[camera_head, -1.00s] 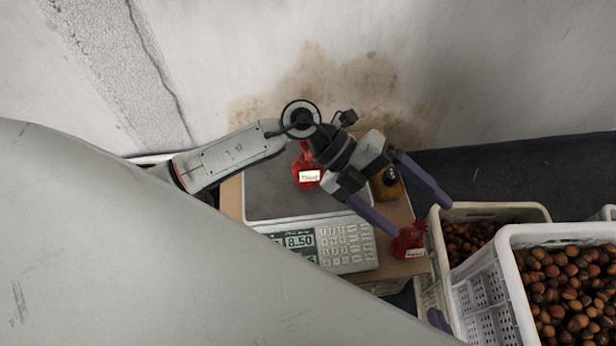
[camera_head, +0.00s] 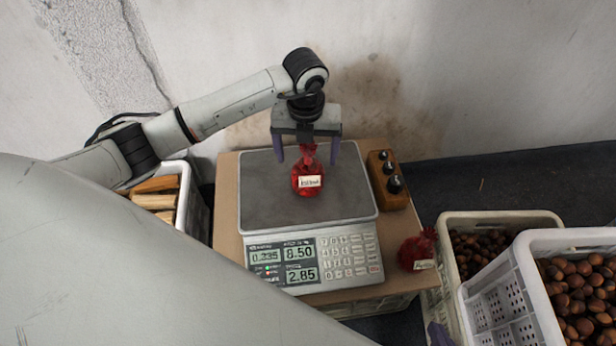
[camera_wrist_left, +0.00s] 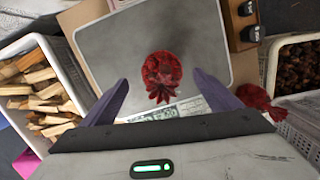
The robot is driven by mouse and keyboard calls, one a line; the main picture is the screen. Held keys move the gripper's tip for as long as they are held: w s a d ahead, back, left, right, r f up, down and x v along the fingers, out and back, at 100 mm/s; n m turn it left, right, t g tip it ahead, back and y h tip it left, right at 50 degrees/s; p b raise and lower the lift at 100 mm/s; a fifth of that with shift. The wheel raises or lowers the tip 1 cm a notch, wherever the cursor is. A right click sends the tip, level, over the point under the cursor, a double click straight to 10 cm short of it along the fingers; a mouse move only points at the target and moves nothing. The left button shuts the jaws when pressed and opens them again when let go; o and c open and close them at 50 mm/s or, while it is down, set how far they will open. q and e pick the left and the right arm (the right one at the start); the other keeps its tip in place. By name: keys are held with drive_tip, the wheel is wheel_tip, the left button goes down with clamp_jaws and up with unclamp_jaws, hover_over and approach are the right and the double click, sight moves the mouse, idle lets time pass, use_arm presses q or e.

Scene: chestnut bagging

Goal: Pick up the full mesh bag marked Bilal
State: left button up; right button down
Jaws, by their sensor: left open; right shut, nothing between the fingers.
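A full red mesh bag (camera_head: 307,182) with a white name label stands on the scale's grey plate (camera_head: 355,195); the label's writing is too small to read surely. It also shows in the left wrist view (camera_wrist_left: 162,72), seen from above. My left gripper (camera_head: 307,156) is open above the plate, its purple fingers either side of the bag's gathered neck and apart from it. A second red bag (camera_head: 415,252) with an unreadable label sits at the right front of the cardboard top. Only a purple tip of my right gripper (camera_head: 437,335) shows at the bottom edge.
The scale's display panel (camera_head: 285,262) is lit. A wooden block with black knobs (camera_head: 387,180) stands right of the plate. White crates of chestnuts (camera_head: 498,217) are at the right. A crate of wood pieces (camera_head: 182,208) is at the left.

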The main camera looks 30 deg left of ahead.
sight(308, 162)
use_arm(q)
drive_tip(key=f, duration=0.2)
drive_tip(key=f+b, duration=0.1)
drive_tip(key=shift+w+f, duration=0.4)
drive_tip(key=c, duration=1.8)
drive_tip(key=shift+r, duration=0.1)
